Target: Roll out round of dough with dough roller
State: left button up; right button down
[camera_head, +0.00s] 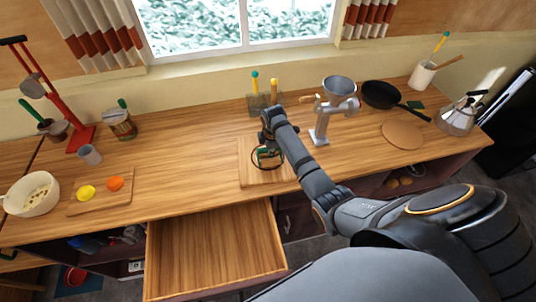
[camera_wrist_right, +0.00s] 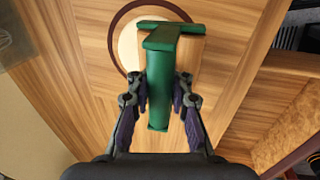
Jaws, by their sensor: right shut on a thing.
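My right gripper (camera_head: 268,145) is over the wooden board (camera_head: 284,174) near the counter's front edge. It is shut on the green handle of the dough roller (camera_wrist_right: 158,70), which also shows in the right wrist view with my gripper (camera_wrist_right: 160,95) around it. A pale wooden part of the roller shows beside the handle. The pale round of dough (camera_wrist_right: 128,42) lies beneath the roller, inside a dark ring marked on the board. The roller and gripper hide part of the dough. I cannot tell whether the roller touches it. My left gripper is not in view.
An open, empty drawer (camera_head: 215,250) juts out below the counter. A grinder (camera_head: 319,125), a black pan (camera_head: 381,95) and a round board (camera_head: 402,134) stand to the right. A cutting board (camera_head: 100,204) with yellow and orange items is at the left. The counter between is clear.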

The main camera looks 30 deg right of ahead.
jog(key=shift+w+f+b, duration=0.2)
jog(key=shift+w+b, duration=0.1)
jog(key=shift+b, duration=0.1)
jog(key=shift+w+d+b, duration=0.2)
jog(key=shift+w+b, duration=0.35)
jog(key=shift+w, duration=0.1)
jog(key=shift+w+d+b, duration=0.2)
jog(key=shift+w+b, duration=0.3)
jog(key=shift+w, duration=0.1)
jog(key=shift+w+d+b, duration=0.2)
jog(key=shift+w+b, duration=0.6)
jog(key=shift+w, duration=0.05)
jog(key=shift+w+d+r, duration=0.1)
jog(key=shift+w, duration=0.2)
jog(key=shift+r, duration=0.1)
